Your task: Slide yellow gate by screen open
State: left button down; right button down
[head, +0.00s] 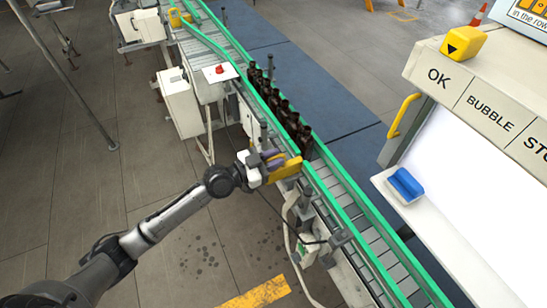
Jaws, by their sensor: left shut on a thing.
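The yellow gate (287,170) is at the near side of the green-railed conveyor, just in front of the row of bottles. My left gripper (269,164) reaches in from the left and is shut on the yellow gate at the conveyor's left rail. The fingers cover part of the gate, so how far it reaches across the belt is hard to tell. The dark amber bottles (281,107) stand in a line on the belt beyond the gate. My right gripper is out of view.
The conveyor (373,240) belt nearer than the gate is empty. A screen panel (470,180) with labelled buttons and a blue block (405,184) stands at right. A red button (220,69) sits beside the conveyor. Another yellow part (179,18) is at the far end.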

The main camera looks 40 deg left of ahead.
pick_arm(q)
jog(key=c, duration=1.4)
grip_release()
jog(key=shift+s+a+r, duration=0.1)
jog(key=shift+a, duration=0.05)
jog(key=o, duration=0.3)
jog(key=shift+s+a, duration=0.1)
jog(key=b+v, duration=0.3)
jog(key=v, duration=1)
jog(key=shift+s, duration=0.25)
